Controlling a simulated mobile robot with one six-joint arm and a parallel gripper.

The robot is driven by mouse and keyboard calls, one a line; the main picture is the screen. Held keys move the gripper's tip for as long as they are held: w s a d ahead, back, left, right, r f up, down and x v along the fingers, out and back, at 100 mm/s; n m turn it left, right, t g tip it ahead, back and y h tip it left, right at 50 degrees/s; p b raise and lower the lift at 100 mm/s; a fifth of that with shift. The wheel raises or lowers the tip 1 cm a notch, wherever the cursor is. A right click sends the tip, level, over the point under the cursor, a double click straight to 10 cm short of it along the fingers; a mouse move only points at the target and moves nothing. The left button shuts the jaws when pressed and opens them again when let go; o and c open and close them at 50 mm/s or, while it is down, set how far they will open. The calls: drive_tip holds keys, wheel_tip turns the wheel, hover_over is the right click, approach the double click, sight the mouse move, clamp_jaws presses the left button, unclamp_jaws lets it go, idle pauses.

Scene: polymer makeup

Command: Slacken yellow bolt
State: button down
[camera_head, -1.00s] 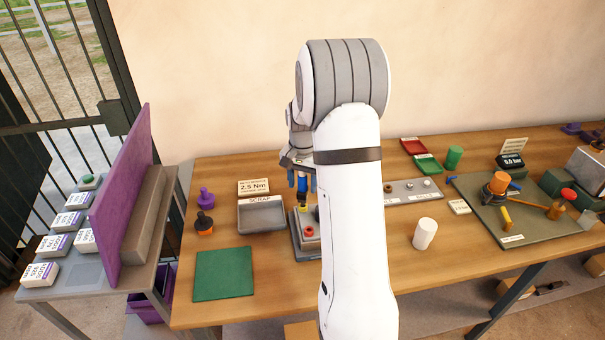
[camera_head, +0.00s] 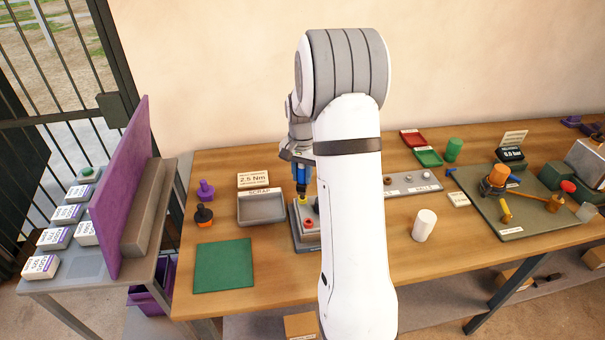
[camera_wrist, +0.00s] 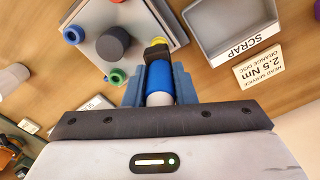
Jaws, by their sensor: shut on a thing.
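My gripper (camera_wrist: 158,88) is shut on a blue cylindrical tool (camera_wrist: 159,80), with one blue finger on each side of it. It also shows in the head view (camera_head: 301,174), left of my white arm. The tool points down, and its dark tip meets the yellow bolt (camera_head: 303,199) on a grey block fixture (camera_head: 305,242). In the wrist view the yellow bolt (camera_wrist: 156,44) shows at the tool's far end. I cannot tell how deeply they engage. A red ring (camera_head: 308,223) sits on the fixture; part of the fixture is hidden behind my arm.
The empty grey SCRAP tray (camera_head: 262,212) stands left of the fixture, with a 2.5 Nm card (camera_head: 253,179) behind it. A bare green mat (camera_head: 224,267) lies front left. A white cylinder (camera_head: 424,225) stands right of my arm. A purple board (camera_head: 118,195) rises at far left.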

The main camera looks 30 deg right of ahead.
drive_tip(key=shift+r+p, duration=0.35)
drive_tip(key=shift+r, duration=0.35)
idle(0.3)
drive_tip(key=shift+r+p, duration=0.85)
drive_tip(key=shift+r, duration=0.55)
drive_tip(key=shift+s+f, duration=0.1)
